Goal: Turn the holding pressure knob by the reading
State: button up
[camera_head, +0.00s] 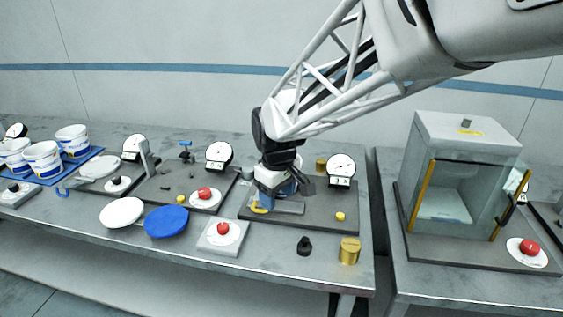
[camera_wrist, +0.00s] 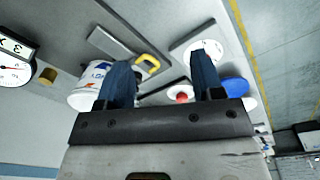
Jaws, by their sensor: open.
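My gripper (camera_head: 276,197) is over the dark plate (camera_head: 318,222) at the middle right of the bench. A white labelled tub (camera_wrist: 88,97) shows partly behind the left finger. A round white dial gauge (camera_head: 341,165) stands at the plate's back right; a dial also shows in the wrist view (camera_wrist: 14,72). A small yellow knob (camera_head: 340,216) sits on the plate's right side. Which knob is the holding pressure knob, I cannot tell. The reading is too small to make out.
A black knob-like piece (camera_head: 304,247) and a brass cylinder (camera_head: 349,251) stand at the front. Left are a red button (camera_head: 222,228) on a grey box, a blue disc (camera_head: 166,221) and a white disc (camera_head: 121,212). A glass-fronted cabinet (camera_head: 463,175) stands right.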

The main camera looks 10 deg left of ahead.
aim_at(222, 225)
jog(key=a+f+n, duration=0.1)
jog(key=a+f, duration=0.1)
jog(key=a, duration=0.3)
jog(key=a+f+n, duration=0.1)
jog(key=a+f, duration=0.1)
jog(key=a, duration=0.3)
jog(key=a+f+n, duration=0.2)
jog(key=a, duration=0.4)
jog(key=shift+w+f+g, duration=0.25)
jog(key=shift+g, duration=0.05)
jog(key=shift+f, duration=0.15)
jog(key=shift+f, duration=3.75)
jog(key=c, duration=0.9)
